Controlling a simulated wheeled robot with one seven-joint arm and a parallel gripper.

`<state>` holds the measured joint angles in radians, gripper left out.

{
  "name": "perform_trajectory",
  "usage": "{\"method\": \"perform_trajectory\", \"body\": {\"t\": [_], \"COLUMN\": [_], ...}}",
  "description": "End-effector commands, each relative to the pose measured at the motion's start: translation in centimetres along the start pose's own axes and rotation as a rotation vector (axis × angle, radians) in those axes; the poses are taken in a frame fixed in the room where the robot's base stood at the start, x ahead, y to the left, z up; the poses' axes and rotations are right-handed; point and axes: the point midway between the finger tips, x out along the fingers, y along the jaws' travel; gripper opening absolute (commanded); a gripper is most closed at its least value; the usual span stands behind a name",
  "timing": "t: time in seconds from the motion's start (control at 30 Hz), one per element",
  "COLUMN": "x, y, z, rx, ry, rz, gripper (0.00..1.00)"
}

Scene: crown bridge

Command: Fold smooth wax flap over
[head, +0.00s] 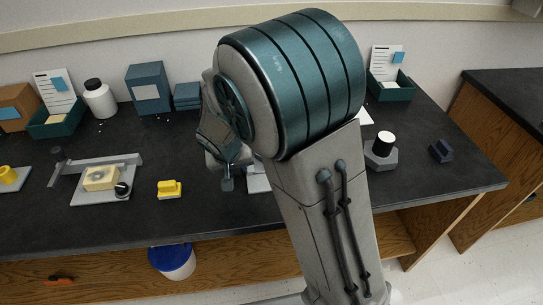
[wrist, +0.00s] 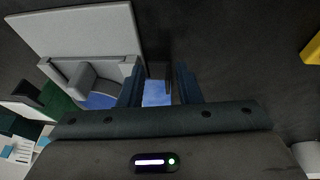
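My gripper (wrist: 158,85) shows in the wrist view as two dark blue fingers with a gap between them. A light blue surface (wrist: 156,95) shows in the gap, and more blue shows left of the left finger; it looks to lie beyond the fingers. A grey flat plate (wrist: 75,30) with a grey block (wrist: 83,80) lies beside the left finger. I cannot tell which part is the wax flap. In the head view my gripper (head: 227,183) is low over the bench, beside a pale plate (head: 257,183) mostly hidden by my arm.
On the dark bench (head: 130,225), a grey fixture (head: 112,193) holding a pale yellow block and a small yellow block (head: 170,188) stand left. A white bottle (head: 99,98) and blue box (head: 148,86) stand behind. A grey hexagonal base (head: 381,160) and dark block (head: 441,151) are right.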

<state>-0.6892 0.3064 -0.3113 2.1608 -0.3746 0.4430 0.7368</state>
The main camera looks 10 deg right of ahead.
Motion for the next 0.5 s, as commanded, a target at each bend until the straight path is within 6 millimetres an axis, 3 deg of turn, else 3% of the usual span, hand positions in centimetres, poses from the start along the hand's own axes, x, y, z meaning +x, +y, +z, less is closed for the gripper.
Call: {"method": "perform_trajectory", "body": {"t": [0.5], "x": [0.65], "y": [-0.08], "z": [0.24], "rx": [0.000], "ry": [0.000], "rz": [0.000], "gripper": [0.31]}}
